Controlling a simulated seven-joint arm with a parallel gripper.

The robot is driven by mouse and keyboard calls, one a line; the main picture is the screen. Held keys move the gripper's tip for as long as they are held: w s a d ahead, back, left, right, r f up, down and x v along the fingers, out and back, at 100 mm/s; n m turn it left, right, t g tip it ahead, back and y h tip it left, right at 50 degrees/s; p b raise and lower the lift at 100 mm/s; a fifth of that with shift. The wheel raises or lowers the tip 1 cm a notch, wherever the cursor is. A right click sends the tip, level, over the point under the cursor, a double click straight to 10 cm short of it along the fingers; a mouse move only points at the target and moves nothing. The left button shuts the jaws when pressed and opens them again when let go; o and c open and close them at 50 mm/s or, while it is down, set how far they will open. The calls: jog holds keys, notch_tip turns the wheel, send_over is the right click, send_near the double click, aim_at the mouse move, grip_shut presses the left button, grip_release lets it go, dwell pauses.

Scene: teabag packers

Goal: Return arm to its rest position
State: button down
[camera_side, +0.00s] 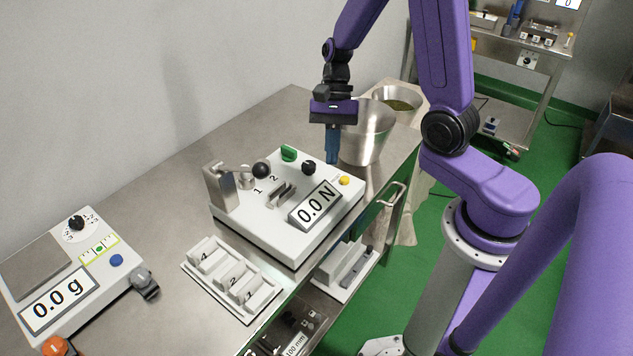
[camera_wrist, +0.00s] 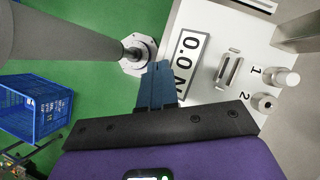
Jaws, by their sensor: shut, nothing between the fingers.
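My gripper (camera_side: 332,156) hangs from my purple arm, pointing down, above the far right end of the force tester (camera_side: 264,240). Its blue fingers are together with nothing between them. In the wrist view my gripper (camera_wrist: 159,72) shows its fingers shut side by side. The force tester also shows there (camera_wrist: 199,19), with its "0.0 N" display (camera_wrist: 186,68). In the side view this box has a lever with a black ball knob (camera_side: 261,170), a green knob (camera_side: 289,153), a black knob (camera_side: 309,167) and a yellow button (camera_side: 345,181). Whether the fingers touch anything is unclear.
A metal bucket (camera_side: 365,135) stands close beside my gripper. A tray (camera_side: 264,301) with numbered slots and a scale (camera_side: 100,293) reading "0.0 g" lie on the steel table (camera_side: 165,203). A blue crate (camera_wrist: 32,106) sits on the green floor.

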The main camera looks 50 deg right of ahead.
jog(key=s+a+r+n+t+h, duration=0.1)
jog(key=s+a+r+n+h, duration=0.1)
jog(key=s+n, duration=0.6)
jog(key=s+a+r+n+t+h, duration=0.2)
jog(key=s+r+n, duration=0.3)
jog(key=n, duration=1.2)
jog(key=s, duration=0.3)
jog(key=shift+s+h, duration=0.3)
jog(key=shift+s, duration=0.05)
